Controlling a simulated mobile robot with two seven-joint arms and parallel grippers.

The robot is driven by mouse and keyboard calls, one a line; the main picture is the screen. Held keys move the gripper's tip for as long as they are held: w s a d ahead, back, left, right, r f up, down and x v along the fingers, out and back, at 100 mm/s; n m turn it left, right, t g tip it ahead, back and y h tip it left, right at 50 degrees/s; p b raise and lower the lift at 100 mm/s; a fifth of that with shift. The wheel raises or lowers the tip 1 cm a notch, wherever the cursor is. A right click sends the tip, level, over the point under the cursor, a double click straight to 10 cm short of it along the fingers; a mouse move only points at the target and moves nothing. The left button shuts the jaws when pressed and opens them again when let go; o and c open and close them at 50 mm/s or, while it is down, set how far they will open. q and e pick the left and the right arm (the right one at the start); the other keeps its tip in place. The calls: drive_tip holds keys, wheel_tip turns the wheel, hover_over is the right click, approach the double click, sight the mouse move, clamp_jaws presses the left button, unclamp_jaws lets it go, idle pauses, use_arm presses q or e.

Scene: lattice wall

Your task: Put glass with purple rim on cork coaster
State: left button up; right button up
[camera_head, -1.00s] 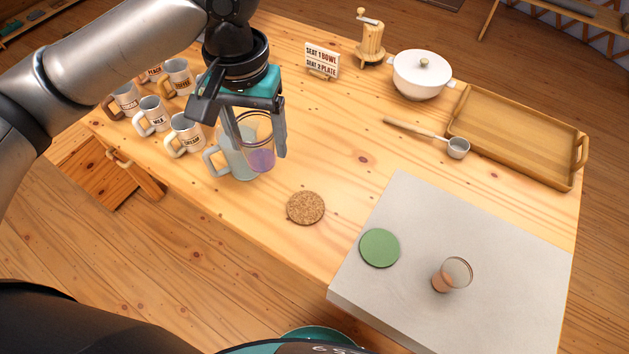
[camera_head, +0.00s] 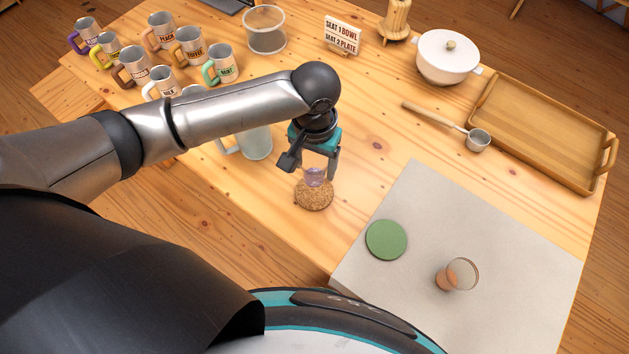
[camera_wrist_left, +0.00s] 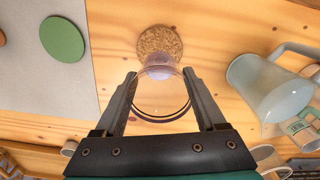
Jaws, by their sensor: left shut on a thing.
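The glass with purple tint (camera_head: 315,177) is clear with a purple lower part, and it stands roughly upright between the fingers of my left gripper (camera_head: 314,168). In the left wrist view the fingers lie on both sides of the glass (camera_wrist_left: 160,97), with its wide rim toward the camera. The round brown cork coaster (camera_head: 314,199) is on the wooden table, directly below the glass. It also shows in the left wrist view (camera_wrist_left: 159,38), partly covered by the glass base. I cannot tell whether the base touches the coaster. My right gripper is not in view.
A frosted pitcher (camera_head: 256,143) stands close left of the gripper. A green coaster (camera_head: 386,240) and a glass with a brownish base (camera_head: 457,275) are on the grey slab (camera_head: 480,220). Several labelled mugs stand at the back left. A ladle (camera_head: 440,117) and wooden tray (camera_head: 545,135) lie right.

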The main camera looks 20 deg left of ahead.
sight(315, 156)
use_arm(q)
wheel_tip(315, 156, down, 3)
drive_tip(key=shift+r, duration=0.1)
wheel_tip(315, 156, down, 3)
drive_tip(key=shift+f+b, duration=0.2)
drive_tip(key=shift+b, duration=0.65)
drive_tip(key=shift+f, duration=0.3)
drive_tip(key=shift+f, duration=0.1)
drive_tip(key=o, duration=1.5)
wheel_tip(315, 156, up, 12)
drive_tip(key=p, duration=0.3)
drive_tip(key=shift+p, duration=0.3)
